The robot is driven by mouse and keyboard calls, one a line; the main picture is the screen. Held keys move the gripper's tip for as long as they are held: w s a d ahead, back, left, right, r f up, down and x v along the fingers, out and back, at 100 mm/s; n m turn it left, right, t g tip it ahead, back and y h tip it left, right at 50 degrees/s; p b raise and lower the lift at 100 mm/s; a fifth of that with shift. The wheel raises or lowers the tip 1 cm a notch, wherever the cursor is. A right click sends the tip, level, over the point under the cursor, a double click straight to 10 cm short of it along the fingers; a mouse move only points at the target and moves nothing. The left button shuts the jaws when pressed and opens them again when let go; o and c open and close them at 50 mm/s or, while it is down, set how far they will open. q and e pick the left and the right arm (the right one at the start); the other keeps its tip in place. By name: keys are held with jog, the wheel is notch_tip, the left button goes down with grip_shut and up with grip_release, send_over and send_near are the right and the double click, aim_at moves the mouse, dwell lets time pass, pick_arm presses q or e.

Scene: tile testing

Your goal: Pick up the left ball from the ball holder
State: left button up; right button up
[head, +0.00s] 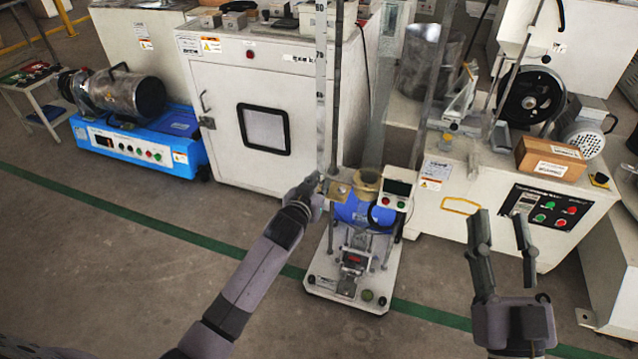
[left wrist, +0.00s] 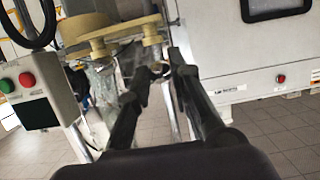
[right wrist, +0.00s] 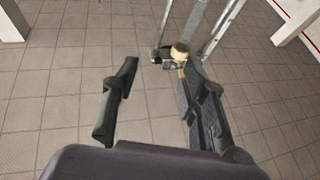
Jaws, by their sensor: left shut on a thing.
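The testing machine (head: 355,282) stands upright in the middle of the head view, with a blue body and a tan ring (head: 368,180) on top. A tan holder plate (head: 339,190) sits at its left side; the tan holder (left wrist: 108,36) also shows in the left wrist view. My left gripper (head: 320,184) is at the left edge of this plate. In the left wrist view its fingers close on a small, blurred ball (left wrist: 159,70) just below the holder; I cannot tell whether it still touches the holder. My right gripper (head: 501,213) is open and empty, to the right of the machine.
A white cabinet machine (head: 225,110) stands behind on the left, with a blue machine (head: 140,145) beside it. A white machine with a control panel (head: 545,207) is close behind my right gripper. Tall metal posts (head: 321,90) rise beside the holder. The front floor is clear.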

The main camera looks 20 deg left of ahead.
pick_arm(q)
jog(key=shift+r, duration=0.2)
jog(key=shift+r+p, duration=0.4)
jog(key=shift+p, duration=0.25)
jog(key=shift+r, duration=0.15)
pick_arm(e)
jog(key=shift+s+d+f+g+h+p, duration=0.9)
jog(key=shift+f+g, duration=1.95)
jog(key=shift+f, duration=1.65)
jog(key=shift+s+d+f+g+h+p, duration=0.85)
jog(key=shift+f+g, duration=2)
jog(key=shift+f, duration=1.65)
pick_arm(q)
jog(key=p+v, duration=0.2)
jog(key=v, duration=0.4)
pick_arm(e)
jog(key=s+d+f+g+h, duration=0.1)
jog(key=s+d+f+g, duration=0.1)
jog(key=s, duration=0.3)
jog(key=s+d+f+m+g+h, duration=0.1)
jog(key=s+f+g, duration=0.2)
jog(key=s, duration=0.3)
jog(key=shift+d+f+g, duration=0.35)
jog(key=shift+d+g, duration=0.05)
jog(key=shift+g, duration=0.4)
pick_arm(q)
jog(key=shift+r, duration=0.1)
